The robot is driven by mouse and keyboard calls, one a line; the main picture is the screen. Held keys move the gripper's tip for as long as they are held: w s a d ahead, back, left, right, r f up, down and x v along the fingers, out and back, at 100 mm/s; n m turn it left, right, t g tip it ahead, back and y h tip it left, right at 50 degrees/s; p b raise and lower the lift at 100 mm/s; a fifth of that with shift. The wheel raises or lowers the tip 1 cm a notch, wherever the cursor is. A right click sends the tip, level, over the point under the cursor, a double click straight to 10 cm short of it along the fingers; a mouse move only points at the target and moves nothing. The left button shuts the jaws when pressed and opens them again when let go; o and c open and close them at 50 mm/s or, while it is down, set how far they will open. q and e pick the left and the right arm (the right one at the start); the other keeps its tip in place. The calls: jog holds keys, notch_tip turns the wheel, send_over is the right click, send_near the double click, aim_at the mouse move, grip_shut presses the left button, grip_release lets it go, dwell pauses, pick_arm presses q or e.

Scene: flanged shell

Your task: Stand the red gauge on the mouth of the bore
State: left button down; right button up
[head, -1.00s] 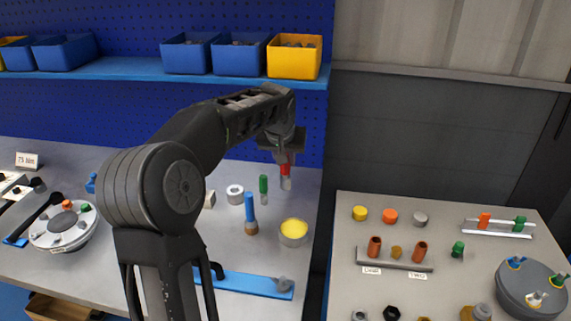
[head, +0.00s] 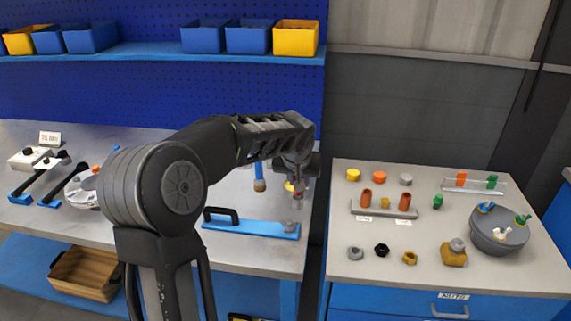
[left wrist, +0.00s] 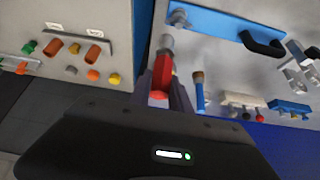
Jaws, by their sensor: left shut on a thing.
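My left gripper (head: 298,187) is at the end of the raised arm, above the back part of the left bench. In the left wrist view its jaws (left wrist: 163,92) are shut on the red gauge (left wrist: 162,75), which has a red body and a grey cylindrical end. In the head view the grey end of the gauge (head: 297,199) hangs below the jaws, above and behind the grey boss (head: 288,226) at the right end of a blue plate. The gauge and boss look apart. I cannot identify the mouth of the bore for certain. My right gripper is out of view.
The blue plate (head: 243,229) has a black handle. The right table (head: 345,280) holds several small parts and a dark drum (head: 498,234).

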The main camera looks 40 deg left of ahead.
pick_arm(q)
jog(key=s+d+f+m+h, duration=0.1)
jog(key=s+d+f, duration=0.1)
jog(key=d, duration=0.5)
jog(key=s+d+f+m+h+b, duration=0.1)
jog(key=d+f+m, duration=0.1)
jog(key=d+f, duration=0.3)
jog(key=s+d+f+m+h+b, duration=0.1)
jog(key=d+f, duration=0.3)
jog(key=d, duration=0.7)
jog(key=shift+s+m+t, duration=0.4)
jog(key=shift+s+m, duration=0.3)
jog(key=shift+s, duration=0.15)
jog(key=shift+f, duration=0.1)
